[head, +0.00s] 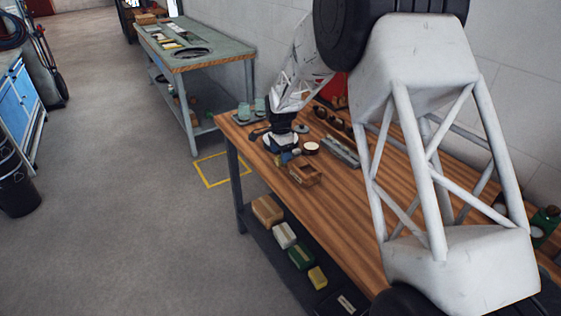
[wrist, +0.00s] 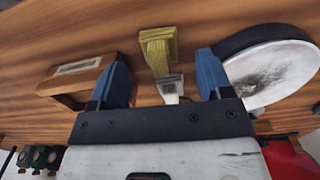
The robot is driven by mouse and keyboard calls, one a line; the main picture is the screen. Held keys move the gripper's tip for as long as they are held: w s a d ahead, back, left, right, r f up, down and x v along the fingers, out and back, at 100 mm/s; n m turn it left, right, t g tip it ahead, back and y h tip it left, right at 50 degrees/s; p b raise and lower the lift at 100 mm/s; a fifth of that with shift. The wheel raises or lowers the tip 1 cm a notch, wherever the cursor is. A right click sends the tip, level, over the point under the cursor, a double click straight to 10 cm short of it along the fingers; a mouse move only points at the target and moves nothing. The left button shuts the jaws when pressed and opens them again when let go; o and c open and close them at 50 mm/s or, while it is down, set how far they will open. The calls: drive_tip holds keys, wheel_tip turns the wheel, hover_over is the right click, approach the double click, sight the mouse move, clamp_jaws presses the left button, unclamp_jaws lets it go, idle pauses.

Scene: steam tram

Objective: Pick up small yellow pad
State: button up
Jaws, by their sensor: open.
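A small yellow pad (wrist: 158,46) lies on the wooden tabletop in the wrist view, between and just beyond my fingertips. A small grey-white piece (wrist: 171,86) sits against its near end; I cannot tell whether they are joined. My gripper (wrist: 163,62) is open, its two blue fingers apart with nothing held between them. The exact height above the table is unclear.
A wooden box (wrist: 78,84) stands close by the left finger, also in the head view (head: 305,173). A round white dish (wrist: 272,76) is close by the right finger. Another yellow block (head: 317,277) lies on the lower shelf beside several other blocks.

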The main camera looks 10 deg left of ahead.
drive_tip(key=shift+f, duration=1.2)
drive_tip(key=c, duration=1)
drive_tip(key=shift+r, duration=0.15)
drive_tip(key=shift+r, duration=4.9)
